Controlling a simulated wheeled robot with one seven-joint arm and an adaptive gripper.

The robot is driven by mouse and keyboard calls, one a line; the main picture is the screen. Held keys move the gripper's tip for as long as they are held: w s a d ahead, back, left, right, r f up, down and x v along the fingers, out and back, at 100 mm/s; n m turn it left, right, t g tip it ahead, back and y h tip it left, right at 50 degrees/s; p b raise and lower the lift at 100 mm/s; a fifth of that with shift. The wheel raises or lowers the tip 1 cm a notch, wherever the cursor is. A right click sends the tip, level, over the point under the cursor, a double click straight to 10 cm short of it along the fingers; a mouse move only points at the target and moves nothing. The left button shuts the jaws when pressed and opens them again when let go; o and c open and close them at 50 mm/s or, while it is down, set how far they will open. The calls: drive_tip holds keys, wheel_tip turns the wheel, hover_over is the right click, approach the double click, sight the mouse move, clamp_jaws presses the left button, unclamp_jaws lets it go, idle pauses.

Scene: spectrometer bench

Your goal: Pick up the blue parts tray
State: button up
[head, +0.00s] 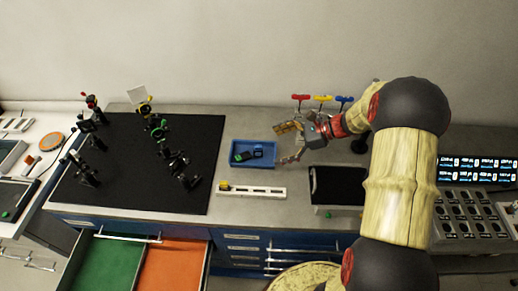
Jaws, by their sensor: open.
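The blue parts tray (266,143) lies flat on the grey bench top, near the middle of the head view. It is a shallow rectangular tray with a green and dark part (243,156) and another small dark part in it. My gripper (287,144) is just right of the tray's right edge, its fingers spread apart and pointing left. It looks empty. Whether a finger touches the tray cannot be told from this view.
A white rail (262,192) lies in front of the tray. A black breadboard (120,185) with several optic mounts is left. Red, yellow and blue-handled tools (322,98) stand behind my gripper. A dark-topped box (338,185) is at right. An open drawer (172,263) juts out at front left.

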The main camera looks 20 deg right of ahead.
sight(257, 156)
drive_tip(key=b+x, duration=0.1)
drive_tip(key=x, duration=0.2)
drive_tip(key=b+x, duration=0.1)
drive_tip(key=x, duration=0.3)
drive_tip(key=shift+a, duration=0.5)
drive_tip(key=shift+s+r, duration=0.1)
drive_tip(key=c, duration=1.1)
drive_tip(key=shift+c, duration=0.3)
